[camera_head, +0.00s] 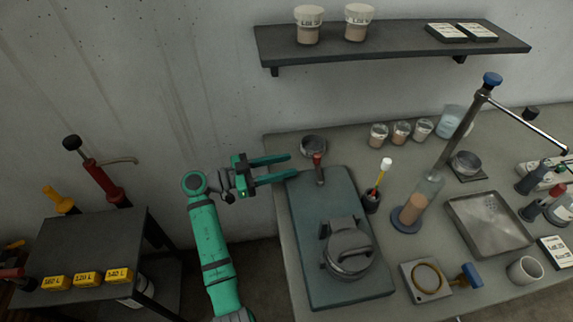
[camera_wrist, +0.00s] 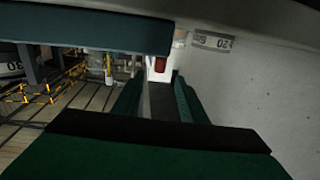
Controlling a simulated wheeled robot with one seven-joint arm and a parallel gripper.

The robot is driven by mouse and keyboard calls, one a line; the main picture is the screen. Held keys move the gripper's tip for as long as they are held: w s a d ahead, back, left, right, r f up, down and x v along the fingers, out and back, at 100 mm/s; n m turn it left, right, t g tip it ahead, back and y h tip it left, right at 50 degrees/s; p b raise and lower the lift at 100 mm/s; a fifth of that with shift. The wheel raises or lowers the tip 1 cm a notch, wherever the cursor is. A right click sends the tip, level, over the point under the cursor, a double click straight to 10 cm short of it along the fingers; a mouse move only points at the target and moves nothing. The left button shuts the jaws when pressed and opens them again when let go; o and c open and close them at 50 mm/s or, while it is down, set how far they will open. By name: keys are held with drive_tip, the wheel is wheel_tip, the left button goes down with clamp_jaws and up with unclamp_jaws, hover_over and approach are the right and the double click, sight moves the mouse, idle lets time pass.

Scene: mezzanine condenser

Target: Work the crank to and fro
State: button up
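A small upright red handle (camera_head: 318,165), likely the crank, stands on an arm at the far end of a dark green base plate (camera_head: 318,285). A red piece, apparently the same handle, shows in the wrist view (camera_wrist: 160,64) beyond the fingers. A round grey housing (camera_head: 349,252) sits at the near end of the plate. My gripper (camera_head: 293,165) is open, its two teal fingers pointing right toward the red handle. The fingertips end left of the handle, with a small gap and nothing between them. The handle's lower joint is hard to make out.
A grey bowl (camera_head: 313,146) stands close behind the handle. A blue-knobbed fixture (camera_head: 426,280) sits nearer. The wall shelf (camera_head: 400,47) overhangs the bench's back. A dark side table (camera_head: 85,262) stands left.

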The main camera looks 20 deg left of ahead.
sight(319, 167)
drive_tip(key=c, duration=0.7)
drive_tip(key=shift+s+n, duration=0.1)
drive_tip(key=shift+n, duration=0.4)
clamp_jaws()
drive_tip(key=n, duration=0.2)
drive_tip(key=n+t, duration=0.1)
drive_tip(key=n, duration=0.1)
drive_tip(key=s+a+n+y, duration=0.1)
drive_tip(key=shift+s+n, duration=0.1)
drive_tip(key=shift+n, duration=0.3)
drive_tip(key=n, duration=0.2)
drive_tip(key=s+a+n+t, duration=0.1)
drive_tip(key=shift+n+y, duration=0.4)
drive_tip(key=s+a+n+t+y, duration=0.3)
drive_tip(key=n, duration=0.9)
drive_tip(key=x, duration=1)
drive_tip(key=shift+d+r, duration=0.2)
drive_tip(key=shift+d, duration=0.05)
drive_tip(key=shift+w+d+f, duration=0.1)
drive_tip(key=shift+d, duration=1.8)
